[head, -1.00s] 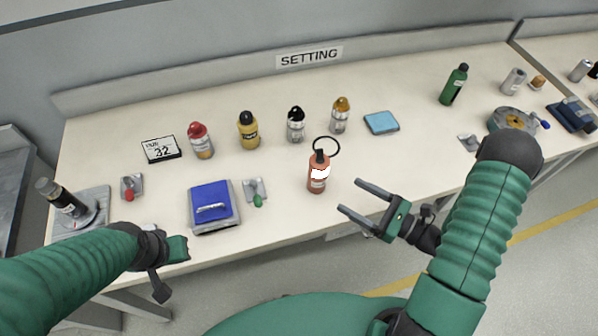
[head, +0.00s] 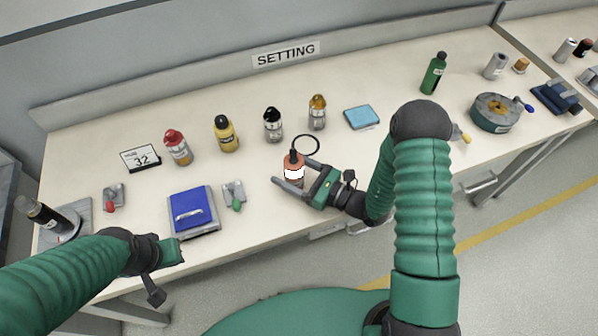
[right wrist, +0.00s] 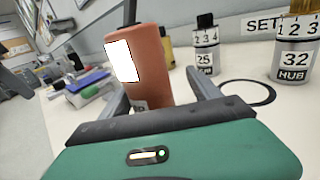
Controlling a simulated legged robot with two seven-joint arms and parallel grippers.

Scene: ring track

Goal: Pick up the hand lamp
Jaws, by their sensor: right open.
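The hand lamp (head: 294,172) is an orange-red cylinder with a white lit panel, a black top and a black ring behind it. It stands upright near the bench's front edge. My right gripper (head: 291,174) is open, with one finger on each side of the lamp's body. In the right wrist view the lamp (right wrist: 151,62) rises between the two fingers, its lower part partly hidden by the gripper. I cannot tell whether the fingers touch it. My left gripper (head: 170,252) is at the lower left, away from the lamp, its fingers not clear.
Several bottles, among them a yellow one (head: 226,135) and a silver one (head: 273,126), stand behind the lamp. A blue box (head: 194,211) and a green-tipped clip (head: 234,194) lie to its left. A blue pad (head: 360,117) lies behind right. Bench space right of the lamp is partly covered by my arm.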

